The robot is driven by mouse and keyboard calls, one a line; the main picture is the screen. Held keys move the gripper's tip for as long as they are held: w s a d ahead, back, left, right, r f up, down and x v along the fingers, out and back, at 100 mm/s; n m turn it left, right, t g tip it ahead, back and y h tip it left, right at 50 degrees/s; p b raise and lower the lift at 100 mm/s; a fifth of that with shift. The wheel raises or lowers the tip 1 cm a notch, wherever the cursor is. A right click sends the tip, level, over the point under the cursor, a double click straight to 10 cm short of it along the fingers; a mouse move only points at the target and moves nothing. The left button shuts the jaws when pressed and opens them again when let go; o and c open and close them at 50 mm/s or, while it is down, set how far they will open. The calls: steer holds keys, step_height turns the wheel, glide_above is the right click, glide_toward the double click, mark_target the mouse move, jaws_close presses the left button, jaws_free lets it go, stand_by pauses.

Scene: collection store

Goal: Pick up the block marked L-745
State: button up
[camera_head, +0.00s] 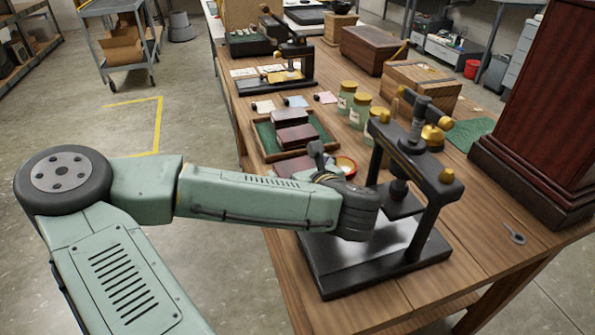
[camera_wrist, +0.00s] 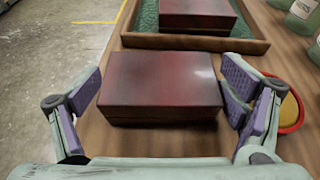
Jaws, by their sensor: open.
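A dark red, glossy block (camera_wrist: 160,85) lies on the wooden table just outside the tray, in the middle of the wrist view. My gripper (camera_wrist: 166,92) is open, with one purple-padded finger on each side of this block. The right finger is very near or touching its side; I cannot tell which. In the head view this block (camera_head: 283,167) is partly hidden by my arm. Two similar blocks, a farther one (camera_head: 290,116) and a nearer one (camera_head: 297,137), sit in the green-lined tray; the nearer one also shows in the wrist view (camera_wrist: 197,12). No marking is legible on any block.
The tray's front rim (camera_wrist: 195,43) lies just beyond the block. A red-rimmed, yellow round item (camera_wrist: 290,108) is close beside the right finger. A black press (camera_head: 430,200) stands right of my arm. Glass jars (camera_head: 346,98) with gold lids stand right of the tray.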

steer(key=shift+c, duration=0.4)
steer(key=c, duration=0.9)
steer(key=shift+r, duration=0.15)
